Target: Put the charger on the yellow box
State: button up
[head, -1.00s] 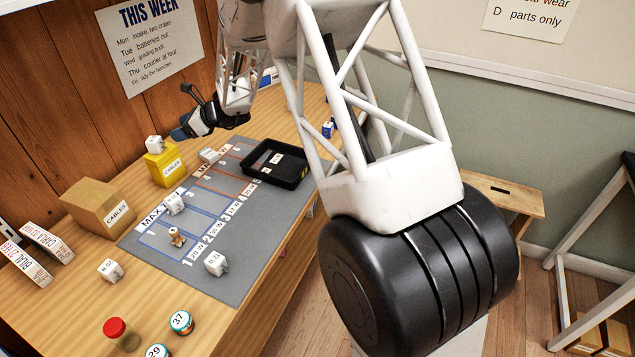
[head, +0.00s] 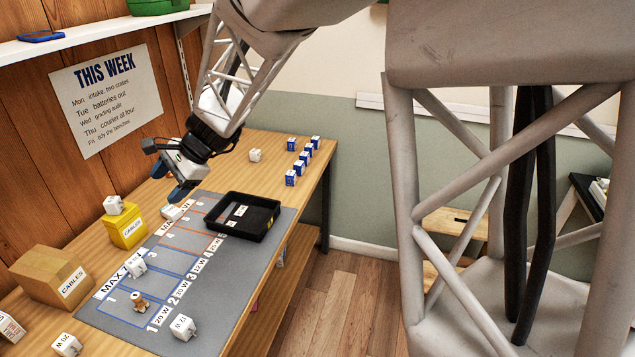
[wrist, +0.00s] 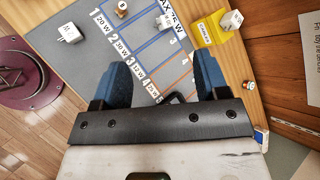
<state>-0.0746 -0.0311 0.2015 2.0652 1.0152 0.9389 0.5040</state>
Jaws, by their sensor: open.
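A white charger (head: 113,205) rests on top of the yellow box (head: 128,232), which is labelled CABLES. In the wrist view, the charger (wrist: 231,20) shows at the right side of the yellow box (wrist: 207,31). My gripper (head: 178,182) is open and empty, above the back part of the grey mat, to the right of the yellow box. In the wrist view, the blue fingers of my gripper (wrist: 163,82) are spread wide with no object held between them.
The grey mat (head: 215,300) holds a black tray (head: 274,228), white chargers (head: 183,327) and a small brown item (head: 139,301). A cardboard box (head: 45,275) stands left of the mat. Several blue-and-white boxes (head: 291,178) and another white charger (head: 255,155) stand at the far end.

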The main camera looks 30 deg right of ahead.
jog(key=s+d+n+h, duration=0.3)
jog(key=s+d+n, duration=0.1)
jog(key=s, duration=0.7)
jog(key=s+d+r+n+h, duration=0.1)
jog(key=s+d+n+h, duration=0.2)
jog(key=s+d, duration=0.4)
jog(key=s+d+r+n+h, duration=0.1)
jog(key=s+d+n+h, duration=0.2)
jog(key=s, duration=1.3)
jog(key=d+n, duration=0.2)
jog(key=d, duration=0.1)
jog(key=shift+s+d+r+t, duration=0.15)
jog(key=shift+s+d+t, duration=0.05)
jog(key=shift+s+t, duration=0.1)
